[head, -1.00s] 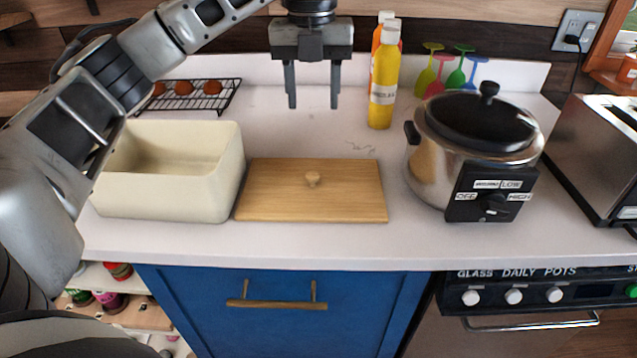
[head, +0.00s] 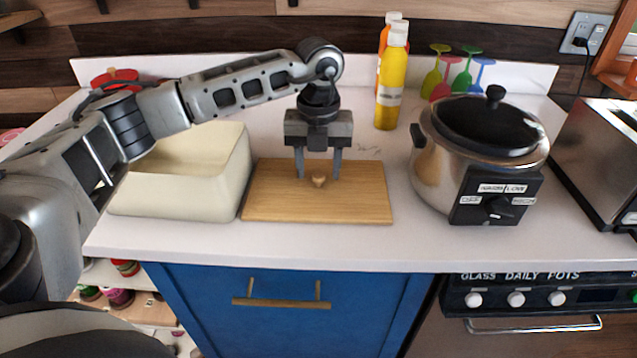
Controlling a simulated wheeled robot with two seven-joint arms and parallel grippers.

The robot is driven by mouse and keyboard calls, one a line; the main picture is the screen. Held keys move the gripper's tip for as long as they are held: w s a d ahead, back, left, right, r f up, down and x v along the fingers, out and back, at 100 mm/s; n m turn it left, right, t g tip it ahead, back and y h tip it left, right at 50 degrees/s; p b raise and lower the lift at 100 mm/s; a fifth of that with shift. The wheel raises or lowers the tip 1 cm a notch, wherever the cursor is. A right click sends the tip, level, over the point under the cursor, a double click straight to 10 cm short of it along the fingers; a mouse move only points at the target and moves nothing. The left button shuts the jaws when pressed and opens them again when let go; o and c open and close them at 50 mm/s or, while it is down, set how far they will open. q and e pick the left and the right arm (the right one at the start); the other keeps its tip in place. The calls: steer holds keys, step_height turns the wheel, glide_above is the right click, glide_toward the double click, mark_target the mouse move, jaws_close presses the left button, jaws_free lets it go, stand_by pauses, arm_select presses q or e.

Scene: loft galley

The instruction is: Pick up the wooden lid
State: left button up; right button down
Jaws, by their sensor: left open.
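The wooden lid (head: 275,204) lies flat on the white counter, a light brown rectangle with a small round knob (head: 319,181) in its middle. My left gripper (head: 319,178) points straight down over the lid. Its two fingers are open, and the knob shows between and slightly below or in front of their tips. I cannot tell the exact gap between the fingertips and the lid. My right gripper is not in view.
A cream open bin (head: 180,196) stands just left of the lid. A slow cooker (head: 437,170) stands to the right, with a toaster (head: 600,160) beyond. Yellow (head: 389,85) and orange bottles stand behind. The counter's front strip is clear.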

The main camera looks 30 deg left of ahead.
arm_select(q)
steer(key=shift+f, duration=0.65)
jaws_close()
steer(key=shift+r, duration=0.2)
